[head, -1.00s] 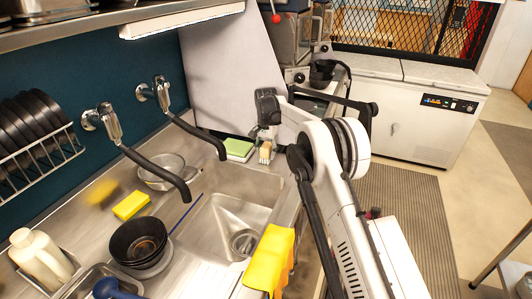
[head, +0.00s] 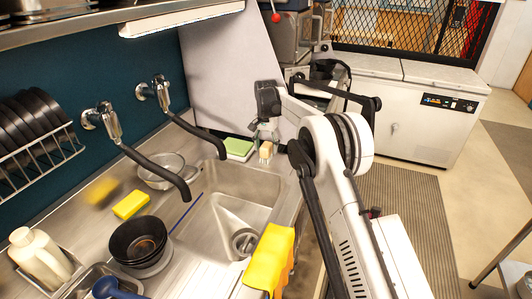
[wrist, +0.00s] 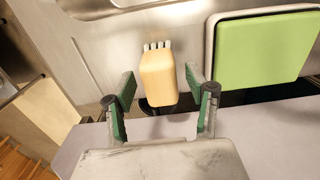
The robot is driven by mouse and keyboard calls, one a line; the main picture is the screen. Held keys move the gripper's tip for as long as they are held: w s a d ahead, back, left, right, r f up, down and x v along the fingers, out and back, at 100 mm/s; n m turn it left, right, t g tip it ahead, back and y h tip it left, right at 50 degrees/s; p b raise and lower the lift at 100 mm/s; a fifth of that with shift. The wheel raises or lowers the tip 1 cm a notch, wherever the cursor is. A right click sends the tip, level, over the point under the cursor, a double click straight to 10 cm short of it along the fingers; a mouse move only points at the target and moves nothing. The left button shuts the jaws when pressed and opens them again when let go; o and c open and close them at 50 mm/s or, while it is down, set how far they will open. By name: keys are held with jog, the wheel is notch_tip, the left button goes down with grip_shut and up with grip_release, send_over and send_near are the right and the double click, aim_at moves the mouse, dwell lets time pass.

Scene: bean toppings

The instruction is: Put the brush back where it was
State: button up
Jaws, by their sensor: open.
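The brush (head: 265,151), a pale tan block with white bristles, is at the far corner of the sink. In the wrist view the brush (wrist: 157,80) has its bristles pointing to the top of the picture. My gripper (head: 265,132) is just above it. In the wrist view my gripper (wrist: 159,87) is open, its green-padded fingers on either side of the brush with gaps showing. The brush's lower end is near a dark round spot; what it rests on is partly hidden.
A green sponge (wrist: 265,48) in a metal holder sits right beside the brush, also in the head view (head: 238,147). The sink (head: 235,205) lies in front, with black faucets (head: 205,140) to the left. A pale panel (head: 225,70) stands behind.

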aim_at(266, 145)
notch_tip(266, 145, up, 9)
jog(key=shift+r, duration=0.2)
jog(key=s+d+r+n+t, duration=0.1)
jog(key=s+d+r, duration=0.35)
jog(key=r, duration=0.25)
jog(key=s+d+r+t, duration=0.1)
jog(key=s+d+r, duration=0.35)
jog(key=r, duration=0.25)
jog(key=s+d+r+t, duration=0.1)
jog(key=s+d+r, duration=0.25)
jog(key=s, duration=0.35)
jog(key=s+d+r+t, duration=0.1)
jog(key=s+d+r, duration=0.25)
jog(key=s, duration=0.25)
jog(key=s+d+f+n+t, duration=0.1)
jog(key=s+d, duration=0.2)
jog(key=s, duration=0.5)
jog(key=s+d+f+n, duration=0.1)
jog(key=s+d, duration=0.2)
jog(key=s, duration=0.5)
jog(key=s+d+f+t, duration=0.1)
jog(key=s+d+f, duration=0.1)
jog(key=s+f, duration=0.3)
jog(key=s+d+f+t, duration=0.1)
jog(key=s+f, duration=0.4)
jog(key=s, duration=0.5)
jog(key=shift+s+d+f+n, duration=0.2)
jog(key=shift+d+n, duration=0.1)
jog(key=shift+d, duration=0.2)
jog(key=shift+b, duration=0.35)
